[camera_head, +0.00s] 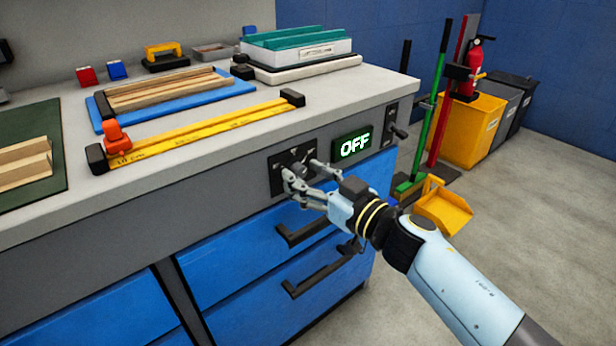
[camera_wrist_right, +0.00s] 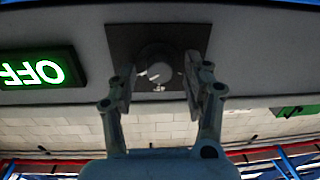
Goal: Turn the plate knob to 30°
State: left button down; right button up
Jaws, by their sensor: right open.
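The plate knob is a round grey knob (camera_wrist_right: 158,66) with a white mark, on a dark square panel (camera_wrist_right: 125,42) in the right wrist view. In the head view the dark panel (camera_head: 277,181) is on the front face of the workbench, and my gripper partly hides the knob. My right gripper (camera_head: 298,170) is at the panel. In the wrist view (camera_wrist_right: 160,85) its two fingers are open, one on each side of the knob, with gaps visible. The lit green display (camera_head: 352,146) beside the panel reads OFF. My left gripper is not in view.
A lever (camera_head: 398,131) is right of the display. Blue drawers with black handles (camera_head: 303,231) are below the panel. A yellow dustpan (camera_head: 443,208) and bins stand at right.

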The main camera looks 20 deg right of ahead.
jog(key=shift+c, duration=0.6)
jog(key=c, duration=0.5)
grip_shut()
